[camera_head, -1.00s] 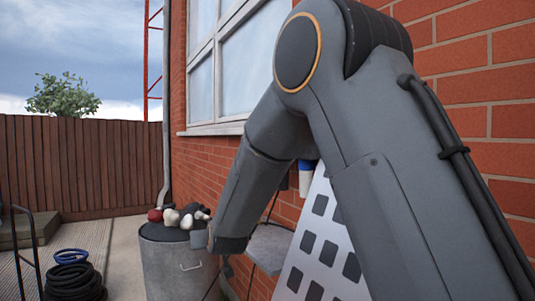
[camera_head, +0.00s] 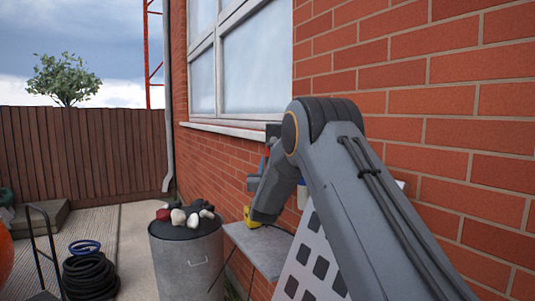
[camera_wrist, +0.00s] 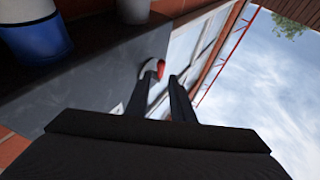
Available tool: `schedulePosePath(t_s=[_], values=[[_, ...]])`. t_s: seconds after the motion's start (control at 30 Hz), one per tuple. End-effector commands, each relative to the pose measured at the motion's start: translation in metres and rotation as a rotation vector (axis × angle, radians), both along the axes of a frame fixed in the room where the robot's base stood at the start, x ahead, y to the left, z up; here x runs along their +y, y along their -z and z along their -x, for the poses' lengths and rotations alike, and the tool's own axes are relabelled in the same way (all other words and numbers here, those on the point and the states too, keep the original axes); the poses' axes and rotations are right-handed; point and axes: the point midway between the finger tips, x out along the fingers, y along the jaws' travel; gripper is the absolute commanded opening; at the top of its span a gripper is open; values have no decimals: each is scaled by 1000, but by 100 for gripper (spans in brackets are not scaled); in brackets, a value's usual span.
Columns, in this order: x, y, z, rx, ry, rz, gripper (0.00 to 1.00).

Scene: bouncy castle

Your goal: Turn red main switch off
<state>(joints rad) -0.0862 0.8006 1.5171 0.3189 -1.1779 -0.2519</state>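In the wrist view, a small red and white part (camera_wrist: 158,69) shows at the tips of my gripper's dark fingers (camera_wrist: 164,80). It may be the red main switch, but it is too small to be sure, and whether a finger touches it I cannot tell. The fingers stand apart with a gap between them, and nothing is clearly held. A grey surface (camera_wrist: 95,80) lies behind the left finger. In the head view my arm reaches toward the brick wall and hides my fingertips.
A metal bin (camera_head: 187,265) with several red and white items on top stands left of a grey wall shelf (camera_head: 262,250). A yellow item (camera_head: 256,216) shows by the shelf. A white perforated panel (camera_head: 310,262) leans below my arm. A black hose coil (camera_head: 90,277) lies at left.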

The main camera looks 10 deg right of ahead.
Motion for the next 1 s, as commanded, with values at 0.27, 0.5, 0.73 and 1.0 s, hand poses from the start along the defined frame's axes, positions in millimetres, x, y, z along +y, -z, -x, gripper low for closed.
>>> schedulePosePath(t_s=[0.27,0.5,0.73,1.0], values=[[-8,-16,-35,-1,-1,1,22],[-11,-21,-48,1,-1,0,22],[-12,-21,-50,1,-1,0,22],[-11,-21,-49,1,-1,0,0]])
